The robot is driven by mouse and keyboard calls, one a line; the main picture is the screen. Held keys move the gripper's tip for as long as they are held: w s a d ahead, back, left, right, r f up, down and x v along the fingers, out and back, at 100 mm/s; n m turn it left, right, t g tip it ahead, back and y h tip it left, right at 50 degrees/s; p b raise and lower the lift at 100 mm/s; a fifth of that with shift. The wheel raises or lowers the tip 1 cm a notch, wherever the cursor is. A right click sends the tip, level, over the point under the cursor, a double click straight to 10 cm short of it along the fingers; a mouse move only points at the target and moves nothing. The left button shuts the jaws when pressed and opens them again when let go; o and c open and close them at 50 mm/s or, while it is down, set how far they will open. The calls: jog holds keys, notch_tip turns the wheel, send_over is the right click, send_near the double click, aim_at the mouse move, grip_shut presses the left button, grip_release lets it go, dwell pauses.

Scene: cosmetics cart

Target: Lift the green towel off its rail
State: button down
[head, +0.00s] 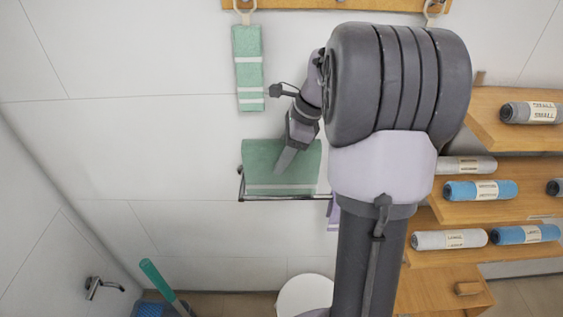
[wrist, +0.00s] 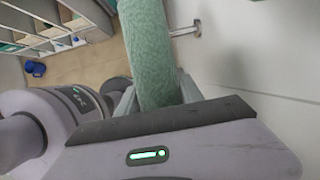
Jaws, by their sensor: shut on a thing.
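The green towel (head: 262,160) with a pale stripe near its bottom hangs over the dark rail (head: 262,200) on the wall, left of my arm in the head view. My gripper (head: 284,163) is at the towel's upper middle. In the wrist view the towel (wrist: 150,50) runs up between the two fingers, and my gripper (wrist: 155,97) is shut on it. The towel still lies at the rail; the far part of the rail is behind my arm.
Another green striped towel (head: 248,68) hangs from a hook above. Wooden shelves (head: 480,205) with rolled grey and blue towels stand at the right. A tap (head: 102,287), a green-handled thing (head: 158,277) and a white round lid (head: 304,294) are below.

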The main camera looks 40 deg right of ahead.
jog(key=s+a+b, duration=0.1)
jog(key=s+a, duration=0.3)
jog(key=s, duration=0.5)
jog(key=shift+a+r, duration=0.2)
jog(key=shift+d, duration=0.1)
